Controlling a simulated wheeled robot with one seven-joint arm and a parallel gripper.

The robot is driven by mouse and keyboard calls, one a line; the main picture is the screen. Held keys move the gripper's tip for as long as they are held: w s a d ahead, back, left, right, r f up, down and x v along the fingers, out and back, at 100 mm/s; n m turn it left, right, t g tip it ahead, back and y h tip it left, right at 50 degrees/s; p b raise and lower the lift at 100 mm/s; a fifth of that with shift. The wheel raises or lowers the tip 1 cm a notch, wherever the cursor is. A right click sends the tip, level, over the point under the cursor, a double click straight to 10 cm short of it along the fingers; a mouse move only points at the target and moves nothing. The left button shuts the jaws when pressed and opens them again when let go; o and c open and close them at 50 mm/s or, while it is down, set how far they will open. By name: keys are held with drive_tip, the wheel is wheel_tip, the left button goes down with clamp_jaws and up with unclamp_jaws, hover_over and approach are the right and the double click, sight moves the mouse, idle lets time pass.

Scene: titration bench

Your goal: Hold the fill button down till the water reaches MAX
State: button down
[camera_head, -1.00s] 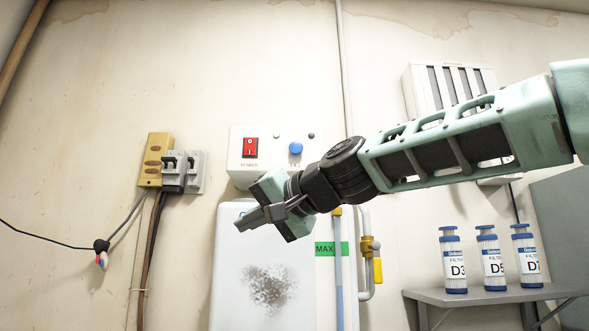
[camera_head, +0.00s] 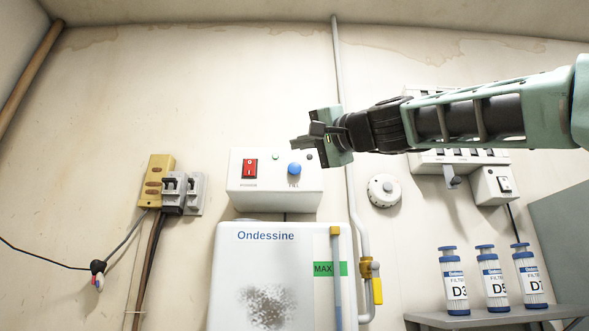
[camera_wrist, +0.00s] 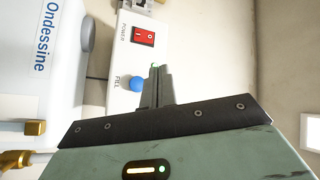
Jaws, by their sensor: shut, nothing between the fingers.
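The blue fill button (camera_head: 294,169) sits on the white control box (camera_head: 240,197), right of the red power switch (camera_head: 250,168). It also shows in the wrist view (camera_wrist: 137,84), beside my fingers. My gripper (camera_head: 300,143) is shut and empty, with its fingertips just above the button in the head view; I see no clear contact. The white Ondessine tank (camera_head: 230,270) hangs below the box. A green MAX label (camera_head: 323,269) is beside the clear level tube (camera_head: 337,290). The water level in the tube is hard to make out.
A yellow-handled valve (camera_head: 377,288) and pipe run right of the tank. Sockets with plugs (camera_head: 175,190) are on the wall at left. Several filter bottles (camera_head: 492,285) stand on a shelf at right. A round white dial (camera_head: 384,190) is on the wall.

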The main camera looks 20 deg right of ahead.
drive_tip(key=shift+w, duration=0.1)
approach(291, 166)
drive_tip(key=shift+w+a+r+p, duration=0.1)
drive_tip(key=shift+w+a+r, duration=0.15)
drive_tip(key=shift+w+a, duration=0.4)
drive_tip(key=shift+w+a+r+p, duration=0.1)
drive_tip(key=shift+w+a+r, duration=0.15)
drive_tip(key=shift+w+a, duration=0.35)
drive_tip(key=shift+w+a+r+p, duration=0.1)
drive_tip(key=shift+w+a+r, duration=0.15)
drive_tip(key=shift+w+a, duration=0.4)
drive_tip(key=shift+w+d, duration=0.15)
drive_tip(key=shift+w, duration=0.1)
idle(0.5)
drive_tip(key=shift+w+d, duration=0.1)
drive_tip(key=shift+w, duration=0.15)
drive_tip(key=shift+w+d, duration=0.2)
drive_tip(key=shift+w, duration=0.35)
idle(4.1)
